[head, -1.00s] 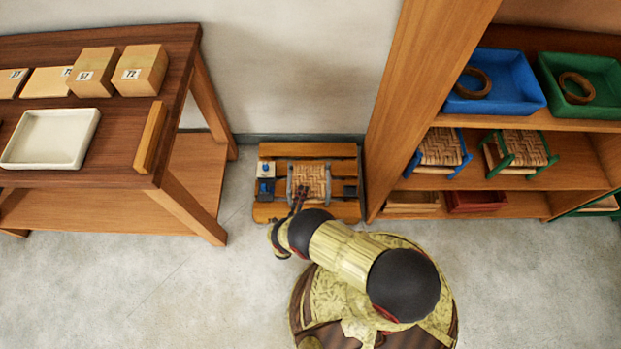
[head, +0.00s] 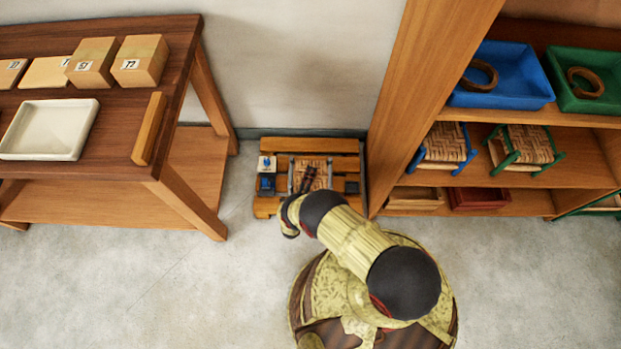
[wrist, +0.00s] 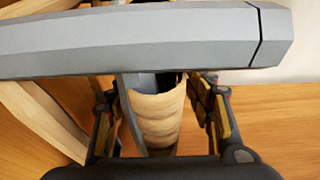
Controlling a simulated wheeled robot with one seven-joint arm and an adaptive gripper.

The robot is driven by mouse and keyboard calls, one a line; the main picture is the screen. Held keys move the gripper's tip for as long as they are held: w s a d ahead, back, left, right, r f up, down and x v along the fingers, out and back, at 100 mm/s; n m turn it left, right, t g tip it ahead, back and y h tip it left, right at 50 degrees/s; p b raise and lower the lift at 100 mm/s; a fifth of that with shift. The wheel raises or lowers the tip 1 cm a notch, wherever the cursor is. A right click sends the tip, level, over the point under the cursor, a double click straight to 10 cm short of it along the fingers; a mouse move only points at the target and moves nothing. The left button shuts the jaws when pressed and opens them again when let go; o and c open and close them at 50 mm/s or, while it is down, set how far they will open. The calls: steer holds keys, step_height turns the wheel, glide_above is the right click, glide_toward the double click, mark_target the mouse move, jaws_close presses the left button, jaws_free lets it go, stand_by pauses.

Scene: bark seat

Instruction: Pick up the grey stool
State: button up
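The grey stool, with its woven bark seat (head: 301,165), sits on a low slatted wooden platform (head: 318,145) against the wall. My gripper (head: 309,171) is over the seat in the head view, and my arm hides part of the stool. In the wrist view, a thick grey bar of the stool (wrist: 150,40) crosses the top. Below it, a wrapped tan woven part (wrist: 158,115) lies between the two fingers of my gripper (wrist: 163,112). The fingers stand apart on either side of it, with gaps visible.
Small blocks with white and blue parts (head: 266,172) sit left of the stool, and a dark block (head: 352,187) right of it. A wooden table (head: 120,150) stands left. A shelf (head: 385,120) at right holds trays and blue (head: 445,147) and green (head: 525,147) stools.

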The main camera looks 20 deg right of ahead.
steer(key=shift+c, duration=1.2)
jaws_close()
